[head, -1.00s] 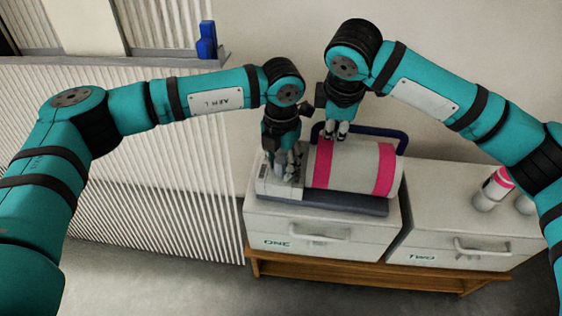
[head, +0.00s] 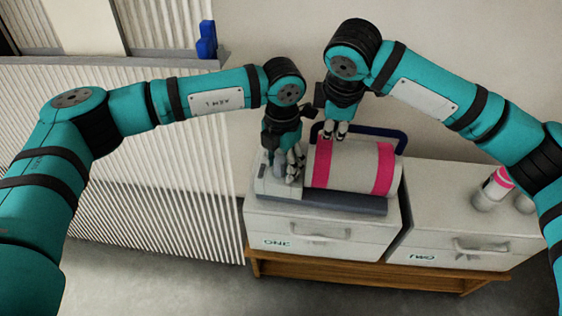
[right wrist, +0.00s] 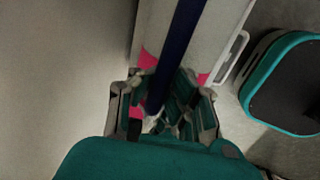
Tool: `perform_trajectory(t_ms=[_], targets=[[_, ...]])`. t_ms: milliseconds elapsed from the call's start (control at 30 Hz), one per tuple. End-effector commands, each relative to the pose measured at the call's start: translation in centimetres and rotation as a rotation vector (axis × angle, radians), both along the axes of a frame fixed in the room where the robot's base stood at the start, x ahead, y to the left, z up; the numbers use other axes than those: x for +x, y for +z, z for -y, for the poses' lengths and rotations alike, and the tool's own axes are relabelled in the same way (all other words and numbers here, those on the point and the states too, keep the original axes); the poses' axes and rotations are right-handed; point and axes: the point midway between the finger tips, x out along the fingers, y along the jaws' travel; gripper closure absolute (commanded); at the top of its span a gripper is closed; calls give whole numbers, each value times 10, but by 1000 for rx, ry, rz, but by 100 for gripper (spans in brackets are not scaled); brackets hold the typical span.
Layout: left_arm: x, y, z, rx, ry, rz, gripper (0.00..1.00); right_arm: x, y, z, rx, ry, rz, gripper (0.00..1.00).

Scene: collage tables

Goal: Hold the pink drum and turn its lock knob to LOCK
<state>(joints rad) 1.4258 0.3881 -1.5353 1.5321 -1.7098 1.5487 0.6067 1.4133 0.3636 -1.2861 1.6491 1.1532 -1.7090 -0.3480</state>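The pink drum (head: 345,168) is a white cylinder with two pink bands, lying on its side in a grey cradle (head: 350,203) on the cabinet marked ONE. It also shows in the right wrist view as pink patches (right wrist: 147,60). My left gripper (head: 293,170) points down at the drum's left end, over a pale block (head: 270,186). It hides the lock knob, and I cannot tell its grip. My right gripper (head: 335,130) is above the drum's left band; in the right wrist view its fingers (right wrist: 163,112) flank a dark blue bar (right wrist: 178,55). Whether they close on anything is unclear.
A dark blue handle frame (head: 385,132) stands behind the drum. Cabinet TWO (head: 460,225) is at right, with white-and-pink items (head: 493,187) on it. A ribbed white panel (head: 150,150) is at left. A blue object (head: 207,40) sits on its ledge.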

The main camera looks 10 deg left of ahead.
Motion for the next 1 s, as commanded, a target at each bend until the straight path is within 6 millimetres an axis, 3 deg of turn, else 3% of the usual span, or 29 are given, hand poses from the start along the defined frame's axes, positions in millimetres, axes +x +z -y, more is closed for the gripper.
perform_trajectory(t_ms=[267,700,1000], targets=[[1,11,-1,1,3,2,50,2,3,1,2,-3,7,100],[1,97,0,0,1,1,50,2,3,1,1,-4,7,100],[1,119,0,1,1,-2,50,2,3,1,1,-4,7,100]])
